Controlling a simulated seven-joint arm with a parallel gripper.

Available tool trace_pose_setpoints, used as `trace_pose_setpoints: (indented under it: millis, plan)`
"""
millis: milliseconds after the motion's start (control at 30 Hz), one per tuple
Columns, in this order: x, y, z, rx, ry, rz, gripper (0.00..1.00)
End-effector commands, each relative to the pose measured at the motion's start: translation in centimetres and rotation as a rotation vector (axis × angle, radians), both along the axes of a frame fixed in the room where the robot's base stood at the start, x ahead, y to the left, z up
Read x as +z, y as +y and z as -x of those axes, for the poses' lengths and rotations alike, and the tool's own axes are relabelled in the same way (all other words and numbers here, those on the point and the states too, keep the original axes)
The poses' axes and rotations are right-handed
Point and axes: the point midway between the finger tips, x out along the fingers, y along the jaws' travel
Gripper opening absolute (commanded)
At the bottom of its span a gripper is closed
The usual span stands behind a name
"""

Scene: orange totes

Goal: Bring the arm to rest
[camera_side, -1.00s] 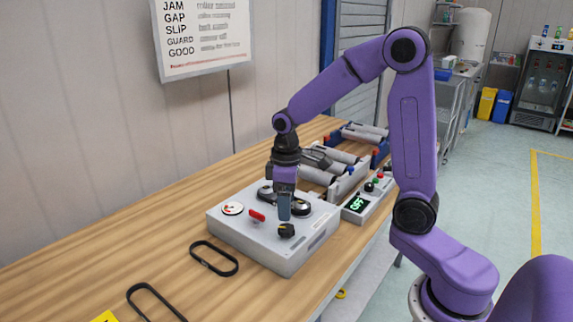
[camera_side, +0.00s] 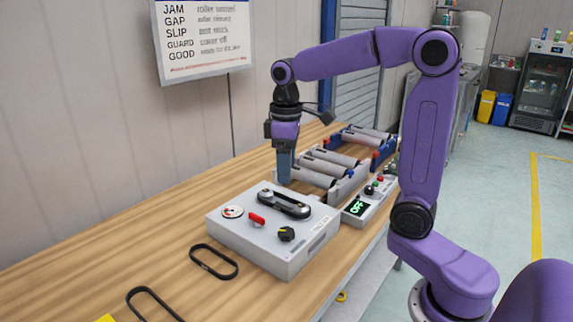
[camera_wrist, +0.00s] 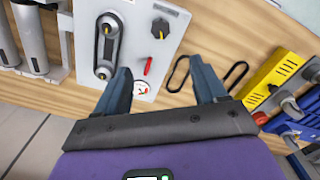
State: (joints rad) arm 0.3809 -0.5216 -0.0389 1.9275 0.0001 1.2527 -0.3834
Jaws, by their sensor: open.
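My arm is purple with dark joints. My gripper (camera_side: 285,168) points down and is raised above the grey control box (camera_side: 268,257) on the wooden table, apart from it. In the wrist view the two blue-grey fingers (camera_wrist: 162,90) are spread with nothing between them. The box carries a black belt on two pulleys (camera_side: 284,204), a red lever (camera_side: 257,219), a black knob (camera_side: 286,233) and a round gauge (camera_side: 232,211). The wrist view also shows the box (camera_wrist: 150,55) beyond the fingers.
A roller conveyor (camera_side: 335,160) stands behind the box. A small panel (camera_side: 368,201) beside it reads OFF. Two loose black belts (camera_side: 213,261) lie on the table at front left. A yellow item (camera_wrist: 273,78) lies near blue and grey parts. A sign (camera_side: 205,38) hangs on the wall.

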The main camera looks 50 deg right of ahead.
Motion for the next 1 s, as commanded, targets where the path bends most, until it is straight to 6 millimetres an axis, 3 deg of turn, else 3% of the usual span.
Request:
trace_pose_setpoints:
  millis: [167,367,700,1000]
  plan:
    - [-0.3,0.7,0.6,0.022,0.000,0.000,0.71]
    - [-1.5,3.2,3.5,0.113,-0.004,-0.001,0.71]
    - [-4.0,6.4,10.5,0.287,-0.012,-0.007,0.71]
    - [-6.3,7.2,17.6,0.441,-0.017,-0.014,0.71]
